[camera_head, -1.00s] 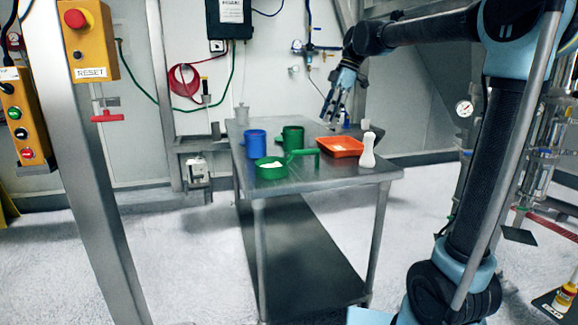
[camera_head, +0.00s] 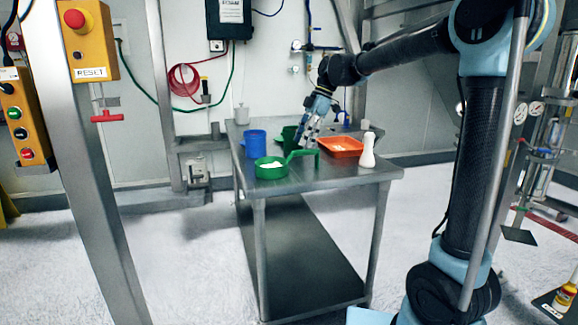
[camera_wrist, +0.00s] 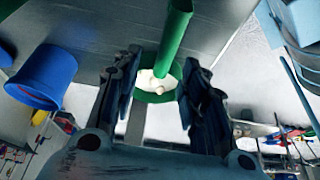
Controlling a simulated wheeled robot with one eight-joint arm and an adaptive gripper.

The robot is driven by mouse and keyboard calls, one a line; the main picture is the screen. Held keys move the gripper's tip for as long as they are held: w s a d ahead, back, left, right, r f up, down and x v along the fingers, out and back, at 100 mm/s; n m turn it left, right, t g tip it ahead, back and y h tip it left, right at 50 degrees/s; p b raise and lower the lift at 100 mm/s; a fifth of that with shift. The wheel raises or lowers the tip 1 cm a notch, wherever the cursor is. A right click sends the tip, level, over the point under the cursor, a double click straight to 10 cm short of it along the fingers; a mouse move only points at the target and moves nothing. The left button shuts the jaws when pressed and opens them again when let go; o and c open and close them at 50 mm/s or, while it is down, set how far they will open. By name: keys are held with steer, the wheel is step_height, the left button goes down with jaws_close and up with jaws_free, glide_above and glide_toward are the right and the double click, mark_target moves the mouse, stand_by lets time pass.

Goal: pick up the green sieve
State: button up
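The green sieve (camera_head: 268,172) lies near the front left of the metal table, with white powder in its round pan and its handle (camera_head: 302,154) reaching right. In the wrist view the sieve (camera_wrist: 152,97) shows between the fingers, its handle (camera_wrist: 175,38) running toward the top. My gripper (camera_head: 302,143) is above the table, behind and above the handle, apart from it. In the wrist view my gripper (camera_wrist: 160,62) has its two dark fingers spread, with nothing between them but the view of the sieve beyond.
A blue cup (camera_head: 256,145) stands behind the sieve; it also shows in the wrist view (camera_wrist: 45,78). A green cup (camera_head: 288,134) is partly hidden behind my gripper. An orange tray (camera_head: 341,147) and a white bottle (camera_head: 367,152) stand to the right on the table (camera_head: 320,182).

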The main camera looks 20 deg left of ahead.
mark_target(300, 155)
steer(key=shift+d+x, duration=0.2)
steer(key=shift+x, duration=1.4)
steer(key=shift+d+x, duration=0.25)
steer(key=shift+x, duration=1.35)
steer(key=shift+f, duration=0.15)
jaws_close()
